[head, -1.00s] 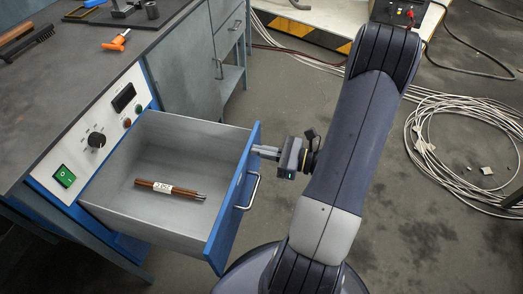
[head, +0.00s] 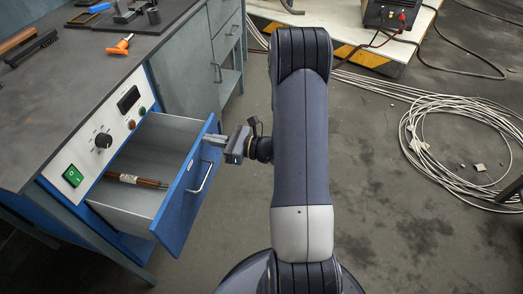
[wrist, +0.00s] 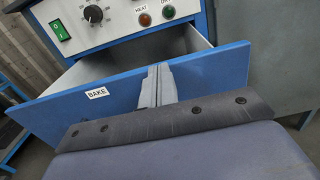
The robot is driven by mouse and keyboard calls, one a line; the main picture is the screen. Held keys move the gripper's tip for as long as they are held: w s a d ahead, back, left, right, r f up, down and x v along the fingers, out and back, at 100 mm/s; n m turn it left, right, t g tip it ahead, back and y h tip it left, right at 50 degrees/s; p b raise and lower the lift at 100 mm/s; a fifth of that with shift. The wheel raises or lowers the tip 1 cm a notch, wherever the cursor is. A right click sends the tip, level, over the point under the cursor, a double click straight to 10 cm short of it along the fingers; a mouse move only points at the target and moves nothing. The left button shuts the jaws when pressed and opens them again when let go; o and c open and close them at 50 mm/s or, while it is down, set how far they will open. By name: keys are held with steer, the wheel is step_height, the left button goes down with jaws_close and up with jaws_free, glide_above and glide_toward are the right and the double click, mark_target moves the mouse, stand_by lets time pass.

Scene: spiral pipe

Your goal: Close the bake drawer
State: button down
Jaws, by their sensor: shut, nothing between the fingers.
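The bake drawer is partly open, with its blue front (head: 187,190) standing out from the cabinet and a grey inside. A BAKE label (wrist: 97,93) shows on its front in the wrist view. A metal handle (head: 203,178) sits on the front. My gripper (head: 207,139) is shut and empty, its fingertips at the upper far part of the drawer front. In the wrist view the shut fingers (wrist: 157,82) overlap the blue front (wrist: 205,70) near its top edge and appear to touch it.
Brown rods (head: 137,181) lie in the drawer. The control panel (head: 103,137) with a green switch, knob and lamps is behind it. The workbench top (head: 75,90) holds tools. Coiled cables (head: 455,145) lie on the floor at right.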

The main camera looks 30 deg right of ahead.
steer(key=b, duration=0.3)
glide_toward(138, 124)
steer(key=w+a+f, duration=0.1)
steer(key=w+a, duration=0.2)
steer(key=w, duration=0.1)
steer(key=shift+w+a+r, duration=0.1)
steer(key=shift+w+a, duration=0.3)
steer(key=shift+a, duration=0.15)
steer(key=shift+r, duration=0.1)
